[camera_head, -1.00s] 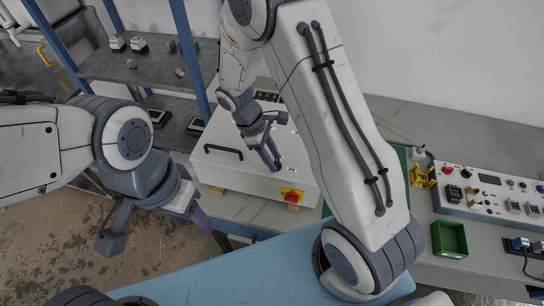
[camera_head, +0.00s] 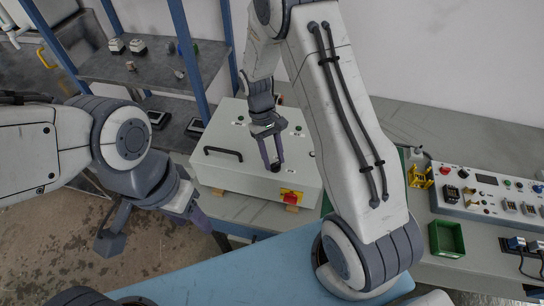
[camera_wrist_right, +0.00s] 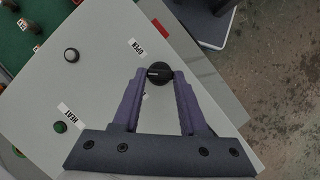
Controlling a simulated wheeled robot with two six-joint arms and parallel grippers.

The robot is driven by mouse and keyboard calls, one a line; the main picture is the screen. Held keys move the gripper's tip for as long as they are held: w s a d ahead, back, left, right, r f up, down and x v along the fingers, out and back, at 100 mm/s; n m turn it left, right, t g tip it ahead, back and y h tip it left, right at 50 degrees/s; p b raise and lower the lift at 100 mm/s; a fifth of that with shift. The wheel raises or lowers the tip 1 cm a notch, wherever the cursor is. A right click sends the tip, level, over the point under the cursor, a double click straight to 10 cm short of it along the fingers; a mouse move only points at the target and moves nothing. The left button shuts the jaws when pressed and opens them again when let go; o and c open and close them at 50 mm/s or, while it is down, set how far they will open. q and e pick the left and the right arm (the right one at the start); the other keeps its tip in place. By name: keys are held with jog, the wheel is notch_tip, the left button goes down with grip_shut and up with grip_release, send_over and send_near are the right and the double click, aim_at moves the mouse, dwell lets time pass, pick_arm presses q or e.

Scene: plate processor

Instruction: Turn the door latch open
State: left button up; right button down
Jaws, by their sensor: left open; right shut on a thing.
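The door latch is a round black knob (camera_wrist_right: 159,74) on the pale lid of the white box (camera_head: 222,172). In the right wrist view it sits between the fingertips of my right gripper (camera_wrist_right: 158,82), near a label reading OPEN (camera_wrist_right: 136,47). In the head view my right gripper (camera_head: 271,164) points down onto the lid, shut on the knob, whose dark edge (camera_head: 276,168) shows at the fingertips. How far the latch is turned is hard to tell. My left gripper (camera_head: 154,228) is open and empty, left of the box and away from it.
A black handle (camera_head: 223,153) and a red-and-yellow switch (camera_head: 291,197) are on the box. A control panel (camera_head: 490,193) and green bin (camera_head: 447,239) stand at the right.

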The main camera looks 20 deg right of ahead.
jog(key=m, duration=0.1)
jog(key=m+y, duration=0.1)
jog(key=m, duration=0.2)
jog(key=shift+w+d+r+m+y, duration=0.1)
jog(key=shift+w+d+m+y, duration=0.1)
jog(key=shift+d+m+y, duration=0.15)
jog(key=shift+d+m+t+y, duration=0.1)
jog(key=shift+m+t+y, duration=0.55)
jog(key=shift+m, duration=1.3)
jog(key=c, duration=0.6)
grip_release()
jog(key=shift+o, duration=0.8)
jog(key=shift+s, duration=0.15)
jog(key=b+v, duration=0.2)
jog(key=v, duration=0.8)
jog(key=shift+w+d, duration=0.2)
jog(key=shift+w, duration=0.05)
